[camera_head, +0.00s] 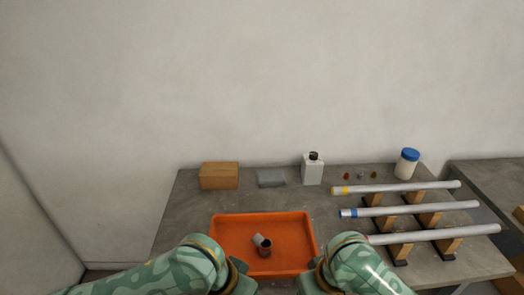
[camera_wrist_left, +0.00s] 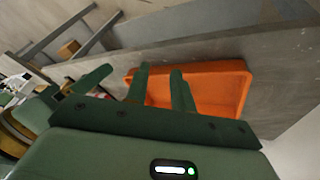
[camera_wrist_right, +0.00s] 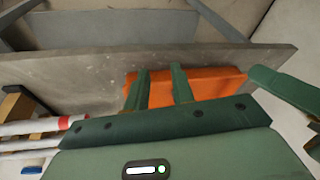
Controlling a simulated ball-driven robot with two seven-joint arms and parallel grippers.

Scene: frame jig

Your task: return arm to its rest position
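My left gripper (camera_head: 240,275) is at the lower edge of the head view, in front of the orange tray. In the left wrist view its two fingers (camera_wrist_left: 160,68) stand apart with nothing between them. My right gripper (camera_head: 312,276) is just right of it, near the tray's front right corner. In the right wrist view its fingers (camera_wrist_right: 158,68) are also apart and empty. The forearms hide much of both grippers in the head view.
Three pipes (camera_head: 410,187) with yellow, blue and red ends lie on wooden blocks (camera_head: 413,197) at right. A wooden box (camera_head: 219,175), grey block (camera_head: 270,178), white bottle (camera_head: 312,172) and blue-lidded jar (camera_head: 406,164) stand along the back of the grey table (camera_head: 185,215).

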